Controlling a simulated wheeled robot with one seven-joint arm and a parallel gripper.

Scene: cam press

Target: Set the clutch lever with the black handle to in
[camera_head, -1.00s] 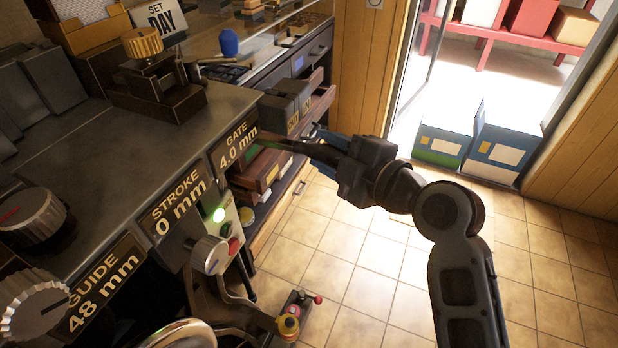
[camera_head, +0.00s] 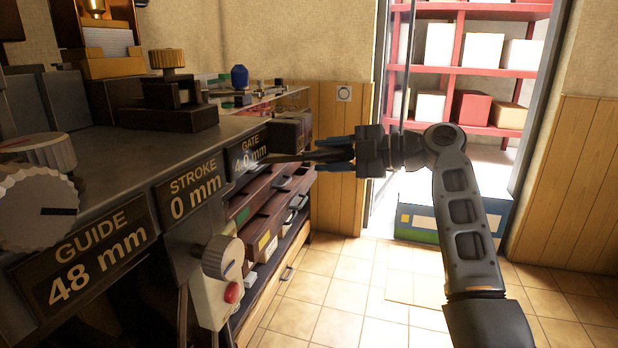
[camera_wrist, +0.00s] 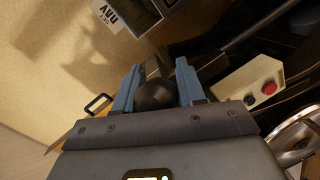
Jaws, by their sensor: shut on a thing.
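My gripper (camera_head: 332,155) is at the right end of the machine, beside the "GATE 4.0 mm" plate (camera_head: 250,152). In the wrist view its two blue fingers (camera_wrist: 158,78) are closed on both sides of a dark rounded handle (camera_wrist: 156,94), which looks like the black handle of the clutch lever. In the head view a thin dark bar (camera_head: 283,158) runs left from between the fingers towards the machine. The lever's pivot and any in or out marking cannot be made out.
The "STROKE 0 mm" plate (camera_head: 194,196) and "GUIDE 48 mm" plate (camera_head: 95,262) line the machine's front. A control box with a red button (camera_head: 232,292) hangs below. Tiled floor (camera_head: 345,290) is free at right.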

